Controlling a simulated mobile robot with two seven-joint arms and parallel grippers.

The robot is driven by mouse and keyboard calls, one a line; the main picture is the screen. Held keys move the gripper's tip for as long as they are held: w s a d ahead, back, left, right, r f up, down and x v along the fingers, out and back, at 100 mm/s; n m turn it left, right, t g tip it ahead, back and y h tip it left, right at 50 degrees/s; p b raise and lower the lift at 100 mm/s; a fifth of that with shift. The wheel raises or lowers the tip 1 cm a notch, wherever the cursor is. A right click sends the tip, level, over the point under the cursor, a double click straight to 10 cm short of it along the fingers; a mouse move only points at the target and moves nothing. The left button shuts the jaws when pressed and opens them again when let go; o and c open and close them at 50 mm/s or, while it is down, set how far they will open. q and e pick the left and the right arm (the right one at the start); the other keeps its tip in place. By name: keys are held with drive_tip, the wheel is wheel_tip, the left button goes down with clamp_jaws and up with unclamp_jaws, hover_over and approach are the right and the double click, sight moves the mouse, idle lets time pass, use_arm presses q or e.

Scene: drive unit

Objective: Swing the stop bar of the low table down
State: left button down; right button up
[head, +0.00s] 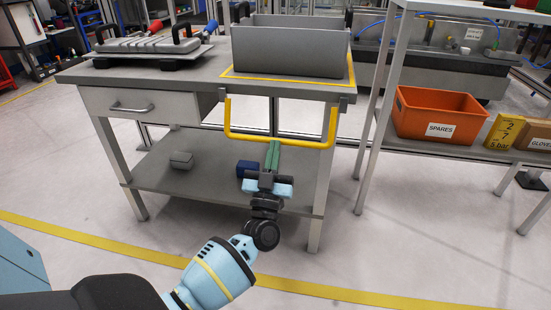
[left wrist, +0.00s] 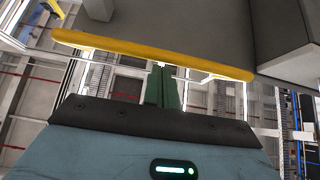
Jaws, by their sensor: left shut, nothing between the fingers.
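The low table (head: 190,82) stands ahead in the head view. Its yellow U-shaped stop bar (head: 232,133) hangs below the right part of the front edge from two end brackets. I cannot tell its exact tilt. In the left wrist view the bar (left wrist: 110,46) crosses the upper part of the picture. My left gripper (head: 272,147), with green fingers, is shut and empty, with its tips at the middle of the bar. The fingers also show in the left wrist view (left wrist: 163,75), close to the bar; I cannot tell whether they touch it. My right gripper is out of view.
A grey bin (head: 290,50) stands on the tabletop inside a yellow outline. Left of it lies a fixture (head: 150,46). A drawer (head: 155,104) is shut. Shelving with an orange bin (head: 420,108) stands right.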

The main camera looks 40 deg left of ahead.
use_arm(q)
drive_tip(key=w, duration=0.1)
drive_tip(key=w+a+f, duration=0.1)
drive_tip(key=w+a+f+b, duration=0.1)
drive_tip(key=shift+w+a, duration=0.1)
drive_tip(key=shift+w, duration=0.2)
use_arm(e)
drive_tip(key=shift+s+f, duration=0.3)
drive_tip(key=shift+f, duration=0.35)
use_arm(q)
drive_tip(key=shift+a+r, duration=0.15)
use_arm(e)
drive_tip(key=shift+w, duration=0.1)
